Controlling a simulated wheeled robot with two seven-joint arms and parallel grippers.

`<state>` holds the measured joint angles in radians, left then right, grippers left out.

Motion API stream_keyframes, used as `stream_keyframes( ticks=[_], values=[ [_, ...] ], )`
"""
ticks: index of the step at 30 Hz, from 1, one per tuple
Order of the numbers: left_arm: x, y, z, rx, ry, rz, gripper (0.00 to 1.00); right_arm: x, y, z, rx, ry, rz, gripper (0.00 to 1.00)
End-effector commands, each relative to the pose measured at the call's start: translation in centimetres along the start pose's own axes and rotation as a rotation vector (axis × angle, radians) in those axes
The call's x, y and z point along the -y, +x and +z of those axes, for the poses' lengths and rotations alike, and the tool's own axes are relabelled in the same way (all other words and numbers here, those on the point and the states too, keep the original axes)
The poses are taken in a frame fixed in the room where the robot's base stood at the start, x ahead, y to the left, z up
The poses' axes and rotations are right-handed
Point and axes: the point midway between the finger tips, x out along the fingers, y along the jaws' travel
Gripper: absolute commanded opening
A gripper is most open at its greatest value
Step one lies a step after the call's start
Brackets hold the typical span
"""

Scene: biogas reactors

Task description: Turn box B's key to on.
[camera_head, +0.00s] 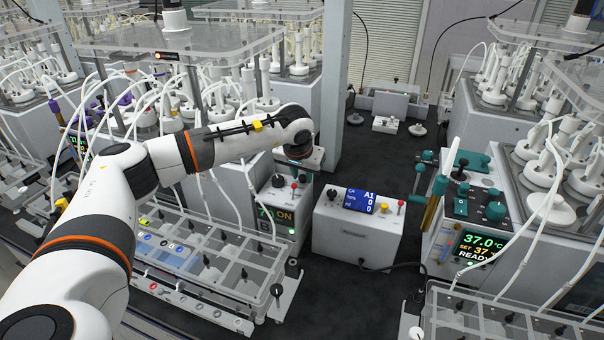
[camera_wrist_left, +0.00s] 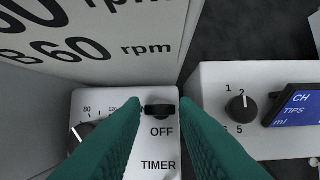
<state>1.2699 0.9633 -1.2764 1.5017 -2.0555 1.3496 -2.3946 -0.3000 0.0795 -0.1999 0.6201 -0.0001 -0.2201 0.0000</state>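A light grey control box (camera_head: 273,197) stands among the reactors in the head view, partly under my left wrist. In the left wrist view its top panel (camera_wrist_left: 100,98) has a dial at the left, a small black key knob (camera_wrist_left: 160,109) and the words OFF and TIMER below the knob. My right gripper is not in view.
A white box (camera_head: 358,228) with a blue display and a numbered knob stands close to the right. A wall with rpm lettering (camera_wrist_left: 95,30) rises behind the panel. Reactors with white tubing crowd the left and right. Dark floor (camera_head: 385,160) lies open behind the white box.

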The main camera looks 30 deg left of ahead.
Motion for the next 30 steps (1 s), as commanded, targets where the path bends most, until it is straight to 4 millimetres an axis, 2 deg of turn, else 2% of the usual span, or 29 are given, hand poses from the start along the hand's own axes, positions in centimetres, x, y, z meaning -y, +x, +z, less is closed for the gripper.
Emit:
stream_keyframes(
  ticks=[8, 12, 17, 24, 30],
  values=[
    [0.0, 0.0, -0.1, -0.002, -0.001, 0.000, 0.30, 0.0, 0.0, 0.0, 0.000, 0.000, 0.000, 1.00],
    [0.0, -0.7, -0.1, -0.001, -0.002, 0.001, 0.30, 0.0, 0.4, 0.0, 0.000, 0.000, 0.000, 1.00],
    [0.0, -3.5, 0.0, 0.004, -0.002, -0.002, 0.30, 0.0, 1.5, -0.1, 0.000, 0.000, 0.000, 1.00],
    [0.0, -8.6, 0.0, 0.004, -0.001, -0.001, 0.30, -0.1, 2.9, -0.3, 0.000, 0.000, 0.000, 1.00],
    [0.0, -11.3, 0.0, 0.001, -0.001, -0.001, 0.30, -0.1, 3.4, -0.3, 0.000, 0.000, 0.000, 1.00]
  ],
)
